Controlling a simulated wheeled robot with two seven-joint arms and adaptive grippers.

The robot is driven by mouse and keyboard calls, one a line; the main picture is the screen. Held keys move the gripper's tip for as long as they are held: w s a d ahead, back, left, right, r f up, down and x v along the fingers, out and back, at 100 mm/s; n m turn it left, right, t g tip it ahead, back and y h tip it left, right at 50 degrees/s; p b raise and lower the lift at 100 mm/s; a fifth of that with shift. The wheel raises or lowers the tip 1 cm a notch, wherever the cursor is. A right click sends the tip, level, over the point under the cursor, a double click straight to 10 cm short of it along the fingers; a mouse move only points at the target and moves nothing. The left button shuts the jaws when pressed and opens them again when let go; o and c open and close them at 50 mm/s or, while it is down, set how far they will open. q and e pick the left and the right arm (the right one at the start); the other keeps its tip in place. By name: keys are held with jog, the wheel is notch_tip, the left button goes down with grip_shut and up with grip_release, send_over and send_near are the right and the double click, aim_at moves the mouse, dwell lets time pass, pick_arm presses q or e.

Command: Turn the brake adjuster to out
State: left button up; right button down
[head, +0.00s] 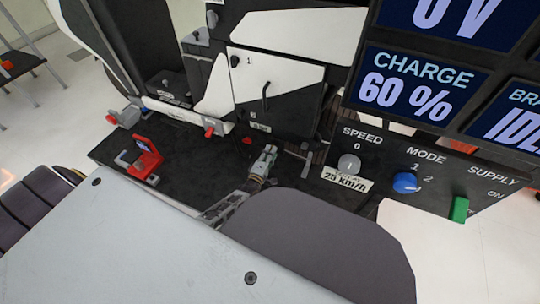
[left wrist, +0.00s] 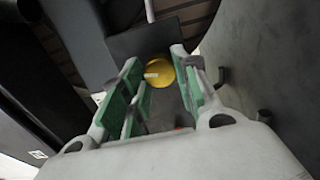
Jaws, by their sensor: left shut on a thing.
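A round yellow knob (left wrist: 159,72) with a pale mark on its left side shows in the left wrist view, between the ends of my fingers; I take it to be the brake adjuster. My left gripper (left wrist: 163,68) has green-padded fingers, one on each side of the knob, and is shut on it. In the head view my left gripper (head: 268,152) is low over the dark base plate, in front of the white-and-black panel. I cannot make out the knob there. Its setting cannot be read. My right gripper is not in view.
A red clamp-like part (head: 147,160) stands on the base plate (head: 195,160) at left. A console (head: 385,165) with a grey speed knob, a blue mode knob (head: 405,183) and a green supply switch (head: 459,209) is at right. A display (head: 415,85) reads charge 60 %.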

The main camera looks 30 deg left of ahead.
pick_arm(q)
jog(key=shift+n+b, duration=0.4)
jog(key=shift+n, duration=1.1)
jog(key=o, duration=1)
jog(key=shift+s, duration=0.15)
jog(key=s, duration=1.1)
jog(key=shift+s+d, duration=0.3)
jog(key=shift+s, duration=0.1)
